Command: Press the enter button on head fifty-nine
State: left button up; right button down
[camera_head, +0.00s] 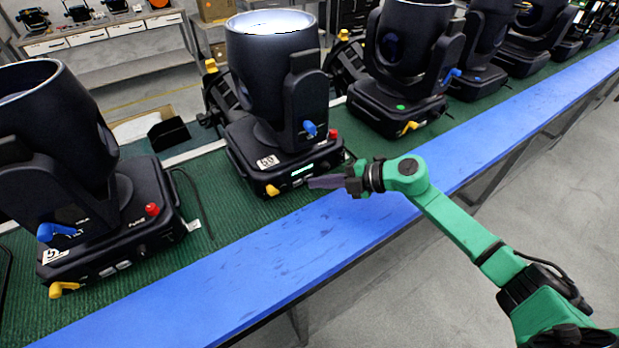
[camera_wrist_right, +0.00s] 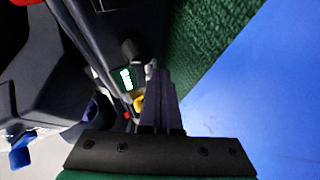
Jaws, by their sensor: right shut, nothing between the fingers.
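A black moving head light (camera_head: 275,90) stands on the green bench mat in the middle of the head view. Its base has a white number label (camera_head: 268,161) that starts with 5; the second digit is hard to read. A small lit display (camera_head: 302,169) is on its front panel, and shows in the right wrist view (camera_wrist_right: 126,78). My right gripper (camera_head: 312,182) is shut and empty, its fingertips close in front of the panel by the display. In the wrist view the fingers (camera_wrist_right: 159,85) hide part of the panel. I cannot tell contact or which button is the enter one.
Another head (camera_head: 60,150), also with a 5-something label, stands at left, and another (camera_head: 405,60) at right; more line the bench beyond. Yellow (camera_head: 272,190), red (camera_head: 333,134) and blue (camera_head: 309,128) knobs stick out. The blue bench edge (camera_head: 220,280) is clear.

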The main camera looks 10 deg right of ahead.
aim_at(335, 210)
jog(key=shift+s+d+p, duration=0.25)
jog(key=shift+s+p, duration=0.1)
jog(key=shift+s, duration=0.35)
jog(key=shift+s+d, duration=0.15)
jog(key=shift+s, duration=0.1)
jog(key=shift+s+d+p, duration=0.25)
jog(key=shift+s+p, duration=0.05)
jog(key=shift+s, duration=0.4)
jog(key=shift+s+d+p, duration=0.3)
jog(key=shift+s, duration=0.4)
jog(key=shift+s+d+p, duration=0.25)
jog(key=shift+s+p, duration=0.05)
jog(key=shift+s, duration=0.4)
